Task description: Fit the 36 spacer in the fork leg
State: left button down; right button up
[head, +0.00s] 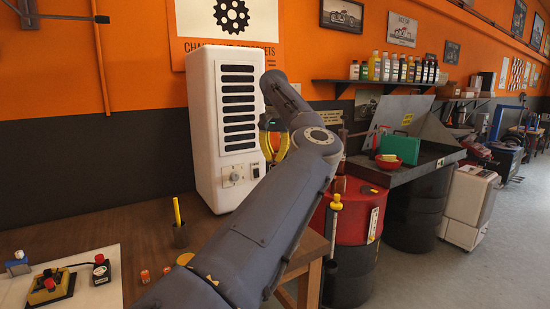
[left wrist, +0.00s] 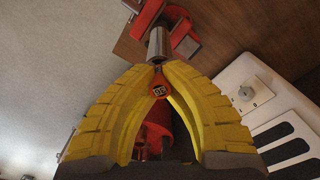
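A bare metal tube (left wrist: 158,43), seemingly the fork leg, shows just beyond the fingertips beside a red clamp (left wrist: 184,38). I cannot tell whether spacer and tube touch. My right gripper is in neither view.
The white cabinet (head: 203,110) stands close beside the gripper. A red drum (head: 352,212) stands right of the bench.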

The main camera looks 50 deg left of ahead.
pick_arm(q)
jog(key=shift+f, duration=0.9)
dwell(0.4)
jog(key=c, duration=1)
grip_release()
jog(key=shift+r, duration=0.1)
jog(key=shift+r, duration=3.95)
